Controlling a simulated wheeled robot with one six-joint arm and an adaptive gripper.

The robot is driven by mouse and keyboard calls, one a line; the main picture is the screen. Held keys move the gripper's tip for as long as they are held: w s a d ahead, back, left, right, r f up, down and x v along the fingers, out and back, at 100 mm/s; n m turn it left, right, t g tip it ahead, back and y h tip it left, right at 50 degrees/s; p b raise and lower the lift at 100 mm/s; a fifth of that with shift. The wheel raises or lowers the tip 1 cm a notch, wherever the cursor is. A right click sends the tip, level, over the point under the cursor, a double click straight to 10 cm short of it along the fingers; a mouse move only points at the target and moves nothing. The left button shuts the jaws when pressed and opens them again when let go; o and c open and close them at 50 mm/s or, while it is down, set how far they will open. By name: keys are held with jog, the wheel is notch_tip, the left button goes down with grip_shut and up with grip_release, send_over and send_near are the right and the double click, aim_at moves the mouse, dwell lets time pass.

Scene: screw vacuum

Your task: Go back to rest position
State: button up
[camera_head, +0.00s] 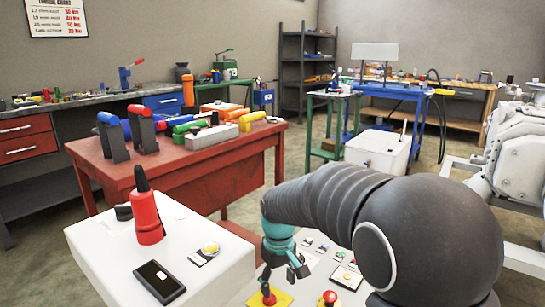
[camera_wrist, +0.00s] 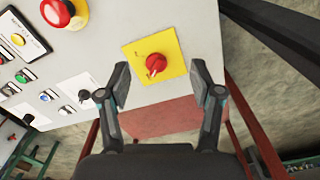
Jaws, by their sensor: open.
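My gripper (camera_head: 284,272) is at the end of my arm, above the light control panel in the lower middle of the head view. In the wrist view my gripper (camera_wrist: 162,86) has its two dark fingers spread wide with nothing between them. A red rotary knob (camera_wrist: 156,64) on a yellow square plate (camera_wrist: 132,50) shows just beyond the fingertips and between them. The knob (camera_head: 268,297) also shows at the lower edge of the head view, below my gripper. I see no contact between fingers and knob.
A white box (camera_head: 95,240) with a red-and-black tool (camera_head: 147,215) stands left of my arm. A red emergency button (camera_wrist: 57,12) and several small buttons are on the panel (camera_wrist: 105,20). A red table (camera_head: 200,180) with tools stands behind. White machinery (camera_head: 520,150) is at right.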

jog(key=s+d+r+m+t, duration=0.2)
jog(key=s+d+r, duration=0.1)
jog(key=s, duration=0.4)
jog(key=s+d+r+m+t, duration=0.1)
jog(key=s+d+r+m, duration=0.1)
jog(key=s+d, duration=0.4)
jog(key=s+d+r+m+t, duration=0.2)
jog(key=s+d+r, duration=0.3)
jog(key=s, duration=0.5)
jog(key=shift+d+m+t, duration=0.15)
jog(key=shift+m+t, duration=0.15)
jog(key=shift+m, duration=0.1)
